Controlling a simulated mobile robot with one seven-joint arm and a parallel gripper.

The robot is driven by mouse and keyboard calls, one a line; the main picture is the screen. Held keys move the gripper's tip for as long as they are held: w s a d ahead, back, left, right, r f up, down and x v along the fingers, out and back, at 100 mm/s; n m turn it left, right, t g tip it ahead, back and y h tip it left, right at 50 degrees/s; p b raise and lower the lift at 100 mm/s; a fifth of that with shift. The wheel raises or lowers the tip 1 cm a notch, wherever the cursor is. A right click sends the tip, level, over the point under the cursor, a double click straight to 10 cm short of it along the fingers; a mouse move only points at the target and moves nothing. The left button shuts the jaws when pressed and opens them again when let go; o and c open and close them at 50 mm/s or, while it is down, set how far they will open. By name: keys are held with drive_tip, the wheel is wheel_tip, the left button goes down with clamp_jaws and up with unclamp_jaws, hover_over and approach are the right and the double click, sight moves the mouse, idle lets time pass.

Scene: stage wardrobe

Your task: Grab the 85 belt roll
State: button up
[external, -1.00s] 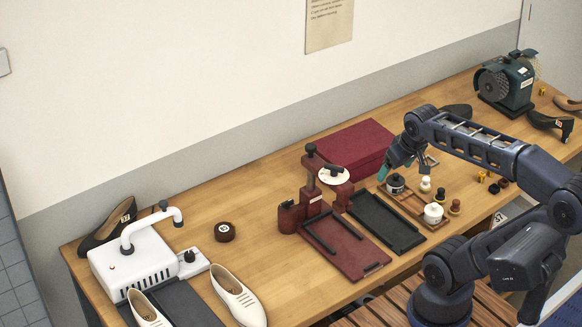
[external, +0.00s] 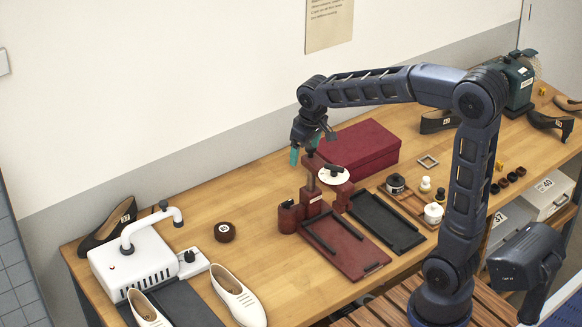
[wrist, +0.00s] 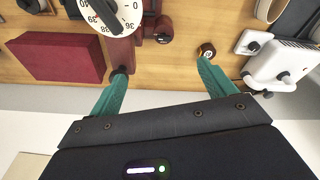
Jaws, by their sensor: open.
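A dark brown roll (external: 225,231) with a small pale label lies on the wooden table, right of the white machine; I cannot read its number for sure. It also shows in the wrist view as a small round roll (wrist: 207,49), just beyond the tip of the right finger. My gripper (external: 312,148) has teal fingers, is open and empty, and hangs in the air above the back of the table, over the dark red stand. It is well above and to the right of the roll, apart from it. Its spread fingers also show in the wrist view (wrist: 162,70).
The dark red stand (external: 345,252) with a white dial (external: 333,175) rises under my gripper. A red box (external: 372,143) lies behind it. A white machine (external: 130,262) and pale shoes (external: 237,297) flank the roll. The table between roll and stand is bare.

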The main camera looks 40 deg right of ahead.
drive_tip(key=w+a+f+n+g, duration=0.1)
drive_tip(key=w+a+f, duration=0.7)
drive_tip(key=w+a, duration=0.1)
drive_tip(key=n+g, duration=0.1)
drive_tip(key=n, duration=0.1)
hover_over(224, 227)
drive_tip(key=f, duration=1.2)
drive_tip(key=a+f, duration=0.1)
drive_tip(key=f, duration=0.5)
drive_tip(key=shift+s, duration=0.1)
drive_tip(key=shift+d+f, duration=0.25)
drive_tip(key=shift+f, duration=1.1)
drive_tip(key=shift+d+f, duration=0.2)
drive_tip(key=shift+f, duration=1.1)
drive_tip(key=shift+c, duration=0.4)
drive_tip(key=c, duration=1)
